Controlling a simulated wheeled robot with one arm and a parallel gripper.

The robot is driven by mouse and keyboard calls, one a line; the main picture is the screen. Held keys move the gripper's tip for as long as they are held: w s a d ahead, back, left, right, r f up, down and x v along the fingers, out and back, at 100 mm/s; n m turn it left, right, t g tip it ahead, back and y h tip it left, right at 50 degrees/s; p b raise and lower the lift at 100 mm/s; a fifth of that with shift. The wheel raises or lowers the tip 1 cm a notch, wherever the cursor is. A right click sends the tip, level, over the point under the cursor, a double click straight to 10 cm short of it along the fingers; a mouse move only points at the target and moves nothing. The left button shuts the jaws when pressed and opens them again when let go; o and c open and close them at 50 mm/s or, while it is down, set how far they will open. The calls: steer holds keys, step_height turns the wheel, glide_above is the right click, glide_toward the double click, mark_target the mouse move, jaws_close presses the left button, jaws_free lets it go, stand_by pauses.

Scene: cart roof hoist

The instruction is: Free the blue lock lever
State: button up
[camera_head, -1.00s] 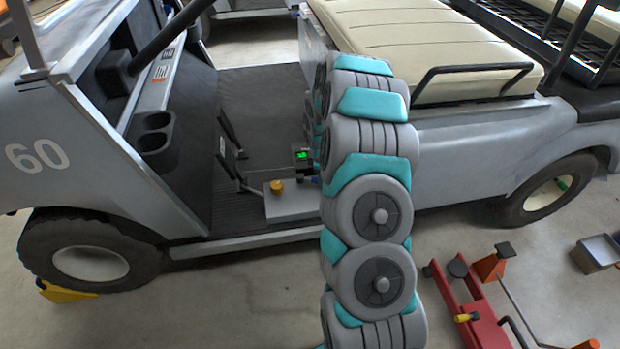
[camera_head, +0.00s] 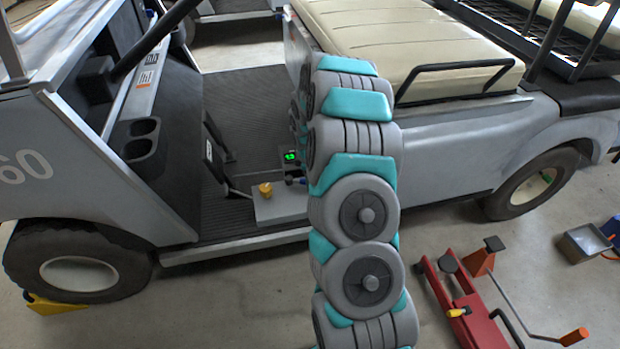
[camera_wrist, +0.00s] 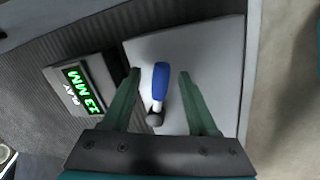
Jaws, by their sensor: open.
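The blue lock lever (camera_wrist: 160,82) is in the wrist view, a blue handle on a dark round pivot, standing on a light grey plate (camera_wrist: 220,60). My gripper (camera_wrist: 160,72) is open, with one green finger on each side of the lever and a gap showing on both sides. I cannot tell how deep the fingers reach around it. In the head view the plate (camera_head: 280,208) lies on the cart floor, and a small blue part of the lever (camera_head: 301,181) shows beside my arm. My gripper is hidden behind my arm there.
A small display with green digits (camera_wrist: 82,88) stands left of the plate and reads 23 MM. A yellow knob (camera_head: 265,190) sits on the plate. The cream seat (camera_head: 410,45) is behind my arm. A red floor jack (camera_head: 465,305) stands on the floor at the right.

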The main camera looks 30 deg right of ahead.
step_height(320, 180, up, 8)
steer(key=s, duration=0.1)
steer(key=shift+a+f+b, duration=0.2)
steer(key=shift+a+b, duration=0.2)
steer(key=shift+s, duration=0.15)
